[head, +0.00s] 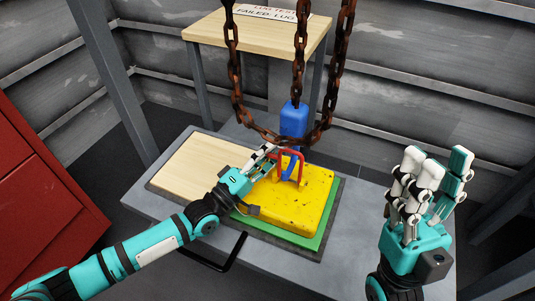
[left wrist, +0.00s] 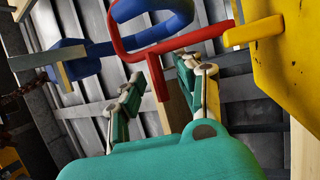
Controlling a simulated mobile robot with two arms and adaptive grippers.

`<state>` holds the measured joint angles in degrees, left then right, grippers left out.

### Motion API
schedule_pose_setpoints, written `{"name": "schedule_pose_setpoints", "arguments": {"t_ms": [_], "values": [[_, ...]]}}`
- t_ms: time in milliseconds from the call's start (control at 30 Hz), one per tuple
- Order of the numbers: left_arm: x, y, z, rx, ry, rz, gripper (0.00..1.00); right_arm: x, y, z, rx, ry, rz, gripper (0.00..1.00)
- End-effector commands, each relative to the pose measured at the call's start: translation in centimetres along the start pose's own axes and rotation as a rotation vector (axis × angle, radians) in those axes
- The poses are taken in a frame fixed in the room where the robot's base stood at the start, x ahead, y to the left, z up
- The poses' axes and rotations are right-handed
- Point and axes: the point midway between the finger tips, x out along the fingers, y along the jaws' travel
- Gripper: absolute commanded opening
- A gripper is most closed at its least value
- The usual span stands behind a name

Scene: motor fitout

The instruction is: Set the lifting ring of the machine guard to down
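The machine guard (head: 312,204) is a yellow block on a green base on the grey bench. Its red lifting ring (head: 302,166) stands up from the top. The ring also shows in the left wrist view (left wrist: 193,33), joined to the yellow guard (left wrist: 290,60) at right. My left gripper (head: 268,158) is at the ring's left side. In the left wrist view its fingers (left wrist: 165,85) are apart, with a red bar of the ring between them; contact is unclear. My right gripper (head: 430,170) is raised right of the bench, fingers extended, open and empty.
A blue hook-like piece (head: 294,119) stands right behind the ring; whether it passes through is unclear. Rusty chains (head: 334,85) hang around it. A wooden board (head: 195,170) lies left of the guard. A wood-topped table (head: 255,40) is behind; a red cabinet (head: 40,190) is left.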

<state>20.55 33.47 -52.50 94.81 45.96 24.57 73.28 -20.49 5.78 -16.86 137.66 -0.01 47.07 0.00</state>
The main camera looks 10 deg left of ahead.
Motion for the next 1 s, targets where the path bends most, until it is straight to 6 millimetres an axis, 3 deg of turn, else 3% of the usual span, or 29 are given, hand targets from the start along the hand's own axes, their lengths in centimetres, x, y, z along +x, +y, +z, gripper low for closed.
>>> {"name": "schedule_pose_setpoints", "arguments": {"t_ms": [167, 400, 1000], "values": [[-0.02, -0.01, -0.01, 0.0, 0.0, 0.0, 0.32, 0.01, 0.0, 0.01, 0.0, 0.0, 0.0, 0.34], [-0.05, -0.02, -0.01, 0.0, 0.0, 0.0, 0.01, 0.01, 0.0, 0.02, 0.0, -0.001, 0.0, 0.34], [-0.1, -0.04, 0.01, 0.001, 0.0, 0.006, 0.0, -0.18, 0.0, -0.24, 0.0, 0.013, 0.0, 0.34]]}}
